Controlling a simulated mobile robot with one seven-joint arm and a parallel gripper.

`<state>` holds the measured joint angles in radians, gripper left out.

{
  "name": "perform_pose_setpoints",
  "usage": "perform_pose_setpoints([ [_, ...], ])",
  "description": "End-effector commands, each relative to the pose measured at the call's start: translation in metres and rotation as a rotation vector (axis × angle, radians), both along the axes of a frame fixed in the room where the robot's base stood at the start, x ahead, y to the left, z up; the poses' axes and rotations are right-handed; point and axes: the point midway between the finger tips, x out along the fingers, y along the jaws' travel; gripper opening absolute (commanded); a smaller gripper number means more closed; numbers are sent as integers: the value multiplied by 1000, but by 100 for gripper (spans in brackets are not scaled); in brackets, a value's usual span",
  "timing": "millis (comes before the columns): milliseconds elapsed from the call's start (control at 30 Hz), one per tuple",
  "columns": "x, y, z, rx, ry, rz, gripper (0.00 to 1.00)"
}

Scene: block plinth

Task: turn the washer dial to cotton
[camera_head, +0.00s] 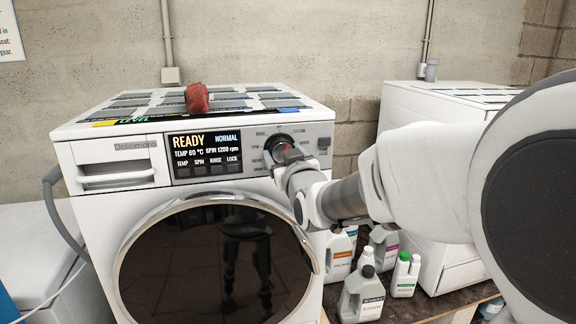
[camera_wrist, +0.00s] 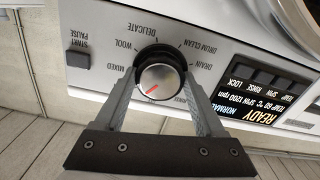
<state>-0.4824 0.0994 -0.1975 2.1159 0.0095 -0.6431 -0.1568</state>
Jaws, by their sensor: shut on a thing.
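The washer (camera_head: 215,215) is white with a round dark door. Its dial (camera_wrist: 160,80) has a silver face, a dark rim and a red mark pointing to the lower left in the wrist view. My gripper (camera_wrist: 160,92) is shut on the dial, one finger at each side. In the head view my gripper (camera_head: 283,158) reaches the panel and hides most of the dial. Around the dial I read MIXED, WOOL, DELICATE, DRUM CLEAN and DRAIN; the labels behind the gripper are hidden and I cannot see a cotton label. The display (camera_head: 206,153) reads READY, NORMAL, 60 °C, 1200 rpm.
A START/PAUSE button (camera_wrist: 78,60) sits beside the dial. A crumpled red thing (camera_head: 196,98) lies on the washer top. Several bottles, one grey (camera_head: 362,295), stand on the floor platform to the right. A second white machine (camera_head: 405,110) is behind my arm.

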Motion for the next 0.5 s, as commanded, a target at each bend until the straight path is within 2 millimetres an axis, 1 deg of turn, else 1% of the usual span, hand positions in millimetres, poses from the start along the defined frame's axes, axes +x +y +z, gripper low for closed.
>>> perform_pose_setpoints([
  [200, 0, -1, -1, 63, 18, -1, 16],
  [500, 0, 0, 0, 79, 24, 0, 16],
])
